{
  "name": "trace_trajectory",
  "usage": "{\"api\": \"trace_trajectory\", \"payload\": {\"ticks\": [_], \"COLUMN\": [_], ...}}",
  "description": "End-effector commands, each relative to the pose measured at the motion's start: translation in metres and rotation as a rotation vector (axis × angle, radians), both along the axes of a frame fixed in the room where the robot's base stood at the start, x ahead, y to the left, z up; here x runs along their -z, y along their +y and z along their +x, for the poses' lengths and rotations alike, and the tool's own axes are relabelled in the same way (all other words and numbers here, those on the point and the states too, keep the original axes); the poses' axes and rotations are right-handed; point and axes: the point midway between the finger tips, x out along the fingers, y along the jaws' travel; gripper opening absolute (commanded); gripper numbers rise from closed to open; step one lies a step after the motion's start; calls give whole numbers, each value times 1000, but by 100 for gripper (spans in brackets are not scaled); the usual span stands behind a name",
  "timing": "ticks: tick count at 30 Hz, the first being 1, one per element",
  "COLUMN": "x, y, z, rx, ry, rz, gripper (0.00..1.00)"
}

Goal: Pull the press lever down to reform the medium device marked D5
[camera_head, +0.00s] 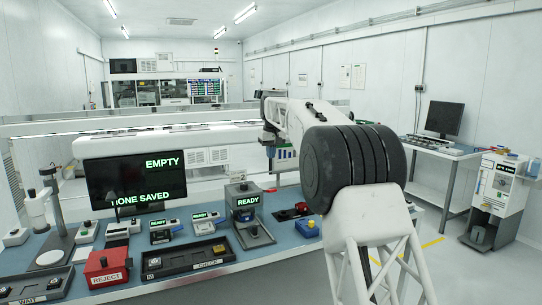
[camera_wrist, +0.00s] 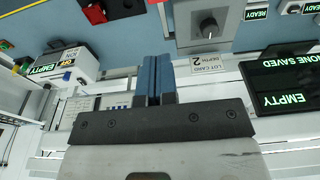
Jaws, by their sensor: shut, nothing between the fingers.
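A grey press-like station (camera_head: 243,222) with a lit READY display stands on the blue bench, right of the monitor. A small red bar shows at its upper right; I cannot tell whether it is the lever. In the wrist view a grey unit with a round black knob (camera_wrist: 208,28) lies right of the fingers, above a card reading LOT CARD DEPTH 2. My gripper (camera_head: 270,156) is above and behind the station, shut and empty. Its blue fingers (camera_wrist: 154,64) are together in the wrist view. No D5 marking is readable, so I cannot pick out the medium device.
A red REJECT box (camera_head: 107,269) and a black CHECK tray (camera_head: 187,262) sit at the front. Several small READY units stand behind the tray.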

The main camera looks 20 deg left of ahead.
Motion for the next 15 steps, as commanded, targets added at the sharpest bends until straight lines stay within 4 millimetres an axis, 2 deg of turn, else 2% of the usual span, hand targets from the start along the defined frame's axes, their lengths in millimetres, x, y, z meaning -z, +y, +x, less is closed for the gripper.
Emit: {"api": "trace_trajectory", "payload": {"ticks": [15], "x": [74], "y": [7], "z": [7], "rx": [0], "ry": [2], "rz": [-1], "gripper": [0]}}
